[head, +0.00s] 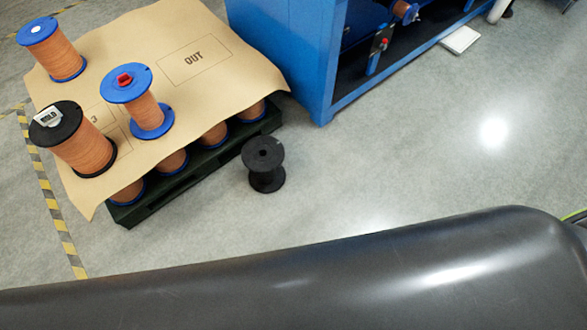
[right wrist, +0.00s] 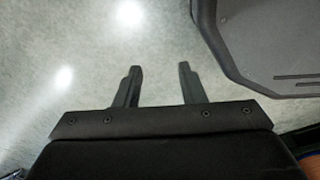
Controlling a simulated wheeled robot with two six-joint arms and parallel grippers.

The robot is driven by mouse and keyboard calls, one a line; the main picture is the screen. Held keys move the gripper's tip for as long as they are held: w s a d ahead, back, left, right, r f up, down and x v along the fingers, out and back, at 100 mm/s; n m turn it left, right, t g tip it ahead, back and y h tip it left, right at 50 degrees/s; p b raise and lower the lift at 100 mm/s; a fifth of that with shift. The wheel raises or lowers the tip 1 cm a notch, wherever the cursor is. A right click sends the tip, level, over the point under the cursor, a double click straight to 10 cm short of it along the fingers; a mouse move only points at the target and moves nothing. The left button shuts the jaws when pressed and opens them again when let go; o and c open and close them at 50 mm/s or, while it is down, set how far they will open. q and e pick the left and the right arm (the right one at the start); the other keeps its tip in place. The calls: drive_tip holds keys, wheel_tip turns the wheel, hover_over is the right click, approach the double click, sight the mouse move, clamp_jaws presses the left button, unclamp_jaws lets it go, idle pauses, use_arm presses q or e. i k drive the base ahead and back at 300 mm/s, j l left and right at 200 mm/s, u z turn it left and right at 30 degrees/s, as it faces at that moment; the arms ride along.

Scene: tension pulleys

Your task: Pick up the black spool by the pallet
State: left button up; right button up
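The black spool (head: 265,165) stands upright on the grey floor in the head view, just right of the pallet (head: 190,175). It looks empty, with no wire on it, and a small gap separates it from the pallet. My right gripper (right wrist: 158,70) shows in the right wrist view with its two fingers apart and nothing between them, over bare floor. The spool is not in the right wrist view. My left gripper is not in view.
Wire spools with blue flanges (head: 150,119) and a black-flanged one marked HOLD (head: 83,145) stand on a brown sheet (head: 195,58) over the pallet. A blue machine (head: 290,50) stands behind. Floor right of the spool is clear. Yellow-black tape (head: 62,232) runs at left.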

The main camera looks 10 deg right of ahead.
sight(262, 155)
drive_tip(key=i+l+u, duration=0.2)
drive_tip(key=u, duration=0.25)
drive_tip(key=i+l+u, duration=0.1)
drive_tip(key=l+u, duration=0.85)
drive_tip(key=i+j, duration=0.05)
